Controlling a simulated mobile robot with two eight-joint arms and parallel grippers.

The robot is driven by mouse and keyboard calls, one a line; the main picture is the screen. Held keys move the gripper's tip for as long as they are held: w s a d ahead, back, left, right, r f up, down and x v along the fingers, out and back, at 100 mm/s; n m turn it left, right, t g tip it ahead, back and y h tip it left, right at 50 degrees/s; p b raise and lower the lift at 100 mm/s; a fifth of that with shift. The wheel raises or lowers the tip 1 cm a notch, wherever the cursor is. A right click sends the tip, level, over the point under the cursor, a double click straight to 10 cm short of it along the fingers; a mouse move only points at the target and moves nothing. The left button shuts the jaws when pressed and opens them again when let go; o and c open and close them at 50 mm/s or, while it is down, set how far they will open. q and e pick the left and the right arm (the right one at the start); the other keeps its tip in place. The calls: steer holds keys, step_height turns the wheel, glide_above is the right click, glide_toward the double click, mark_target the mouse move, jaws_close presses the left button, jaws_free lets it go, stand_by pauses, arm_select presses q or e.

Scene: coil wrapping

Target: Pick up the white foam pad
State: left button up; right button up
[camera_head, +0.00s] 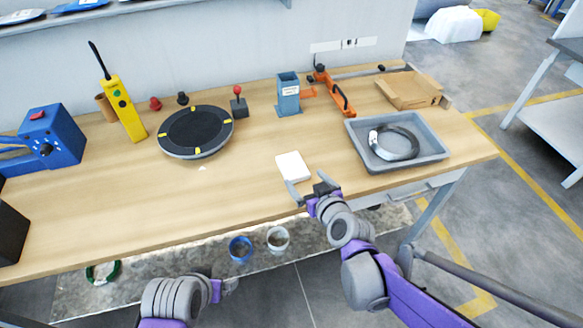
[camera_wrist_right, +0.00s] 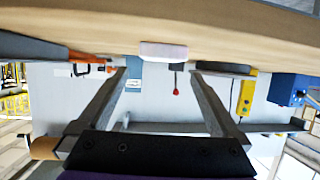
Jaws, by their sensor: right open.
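The white foam pad (camera_head: 293,167) lies flat on the wooden table near its front edge. My right gripper (camera_head: 308,188) is at the front edge of the table, just in front of the pad, with its fingers apart and nothing between them. The right wrist view looks upside down, and the pad (camera_wrist_right: 163,50) shows there as a thin white slab beyond the open fingertips (camera_wrist_right: 158,78), roughly centred between them. My left gripper (camera_head: 229,286) is low in front of the table, away from the pad. Its fingers are too small and turned to read.
A round black turntable (camera_head: 197,131) is to the left. A blue-grey holder (camera_head: 288,95) and an orange tool (camera_head: 335,92) are behind. The wood (camera_head: 150,208) left of the pad is clear.

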mark_target(293, 166)
steer(key=x, duration=0.8)
steer(key=shift+a, duration=0.15)
steer(key=shift+r, duration=0.1)
steer(key=c, duration=1)
